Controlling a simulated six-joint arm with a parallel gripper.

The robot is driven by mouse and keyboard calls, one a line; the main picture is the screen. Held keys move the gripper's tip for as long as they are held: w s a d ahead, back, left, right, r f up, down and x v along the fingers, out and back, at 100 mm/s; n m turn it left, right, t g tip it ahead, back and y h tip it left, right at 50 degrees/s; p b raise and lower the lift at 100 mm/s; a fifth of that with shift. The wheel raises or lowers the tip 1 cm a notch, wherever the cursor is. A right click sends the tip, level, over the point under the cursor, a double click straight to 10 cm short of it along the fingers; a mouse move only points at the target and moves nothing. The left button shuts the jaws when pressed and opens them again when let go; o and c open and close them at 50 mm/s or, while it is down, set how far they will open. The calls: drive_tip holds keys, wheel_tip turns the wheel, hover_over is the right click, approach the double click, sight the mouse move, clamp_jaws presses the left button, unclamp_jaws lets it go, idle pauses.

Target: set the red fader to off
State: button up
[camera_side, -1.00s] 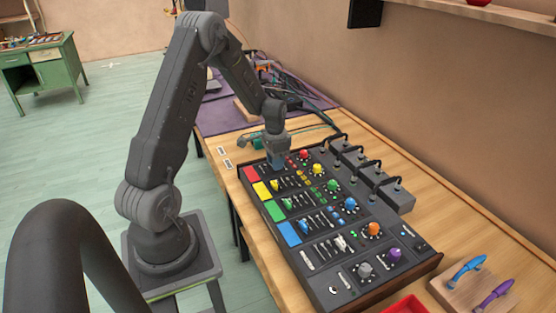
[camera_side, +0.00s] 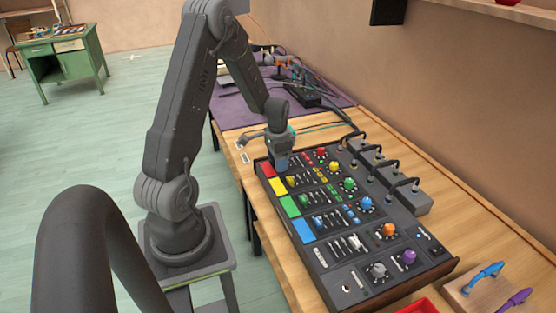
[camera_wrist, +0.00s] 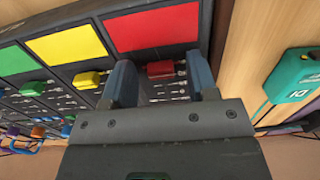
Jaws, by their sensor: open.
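The red fader (camera_wrist: 160,69) shows in the wrist view as a small red cap near the red pad's edge, on the black panel. My gripper (camera_wrist: 160,82) is open, with one blue-grey finger on each side of the red cap. I cannot tell whether either finger touches it. In the side view my gripper (camera_side: 281,166) points down at the far end of the black mixer panel (camera_side: 322,262), just right of the red pad (camera_side: 267,169), and hides the red fader.
Yellow (camera_side: 278,186), green (camera_side: 290,206) and blue (camera_side: 303,230) pads line the panel, with faders and coloured knobs beside them. Several grey boxes (camera_side: 403,194) with cables stand along its right side. A teal box (camera_wrist: 292,75) lies beyond the panel's end. Blue- and purple-handled tools lie at lower right.

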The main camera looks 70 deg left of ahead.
wheel_tip(320, 180, up, 14)
idle(0.6)
drive_tip(key=shift+f, duration=0.1)
drive_tip(key=s+d+r+t+y, duration=0.1)
drive_tip(key=d+r, duration=0.3)
drive_tip(key=d, duration=0.5)
drive_tip(key=s+d+r+t, duration=0.1)
drive_tip(key=d+r+t, duration=0.1)
drive_tip(key=d+r, duration=0.45)
drive_tip(key=s+d+t+h, duration=0.1)
drive_tip(key=s+d+t, duration=0.1)
drive_tip(key=s+d, duration=0.6)
drive_tip(key=d, duration=0.4)
drive_tip(key=shift+s+d+t, duration=0.2)
drive_tip(key=shift+t, duration=0.1)
